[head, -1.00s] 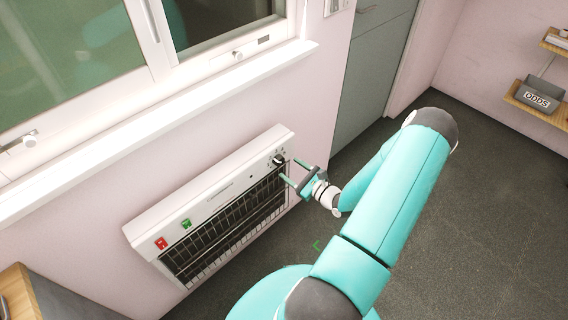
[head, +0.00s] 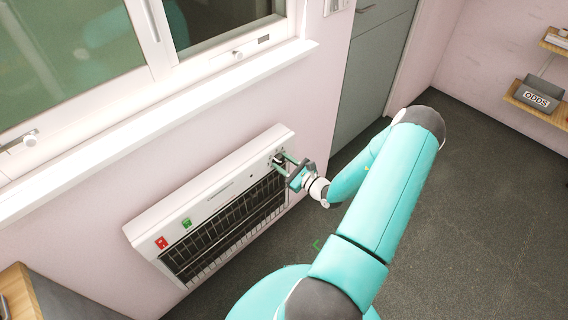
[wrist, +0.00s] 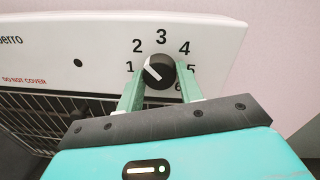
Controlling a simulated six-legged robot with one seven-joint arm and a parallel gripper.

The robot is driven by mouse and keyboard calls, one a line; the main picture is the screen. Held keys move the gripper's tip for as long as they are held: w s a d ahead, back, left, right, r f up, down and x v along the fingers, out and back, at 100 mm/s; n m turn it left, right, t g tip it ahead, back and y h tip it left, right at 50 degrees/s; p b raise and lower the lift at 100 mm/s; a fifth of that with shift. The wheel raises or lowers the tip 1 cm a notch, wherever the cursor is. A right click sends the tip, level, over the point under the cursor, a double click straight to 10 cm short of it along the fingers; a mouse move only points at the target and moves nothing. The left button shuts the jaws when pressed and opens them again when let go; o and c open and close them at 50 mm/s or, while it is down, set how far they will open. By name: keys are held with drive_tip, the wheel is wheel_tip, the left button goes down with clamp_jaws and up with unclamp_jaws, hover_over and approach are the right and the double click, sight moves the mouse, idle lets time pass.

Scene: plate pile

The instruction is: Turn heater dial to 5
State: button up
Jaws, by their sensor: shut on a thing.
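The heater (head: 205,200) is a white wall panel with a dark wire grille. Its black dial (wrist: 161,71) is at the upper right end, ringed by the numbers 1 to 6. A white mark on the dial's left side slants toward the upper left, roughly between 1 and 2. My gripper (wrist: 160,74) has its two green fingers on either side of the dial and is shut on it. In the head view my gripper (head: 284,161) reaches the heater's right end, and the fingers partly hide the dial. The 5 is partly hidden by the right finger.
A red switch (head: 162,243) and a green switch (head: 187,224) are at the heater's left end. A window sill (head: 150,135) runs above the heater. A wooden counter edge (head: 35,290) is at lower left. The dark floor (head: 470,220) to the right is clear.

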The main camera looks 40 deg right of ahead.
drive_tip(key=shift+m, duration=0.3)
drive_tip(key=m, duration=1.3)
drive_tip(key=shift+f+t+h, duration=0.1)
drive_tip(key=shift+t+h, duration=0.2)
drive_tip(key=m, duration=0.4)
drive_tip(key=shift+a, duration=0.1)
drive_tip(key=m, duration=0.3)
drive_tip(key=shift+m+h, duration=0.3)
drive_tip(key=shift+m, duration=0.1)
drive_tip(key=m, duration=0.6)
drive_tip(key=shift+h, duration=0.4)
drive_tip(key=shift+m, duration=0.4)
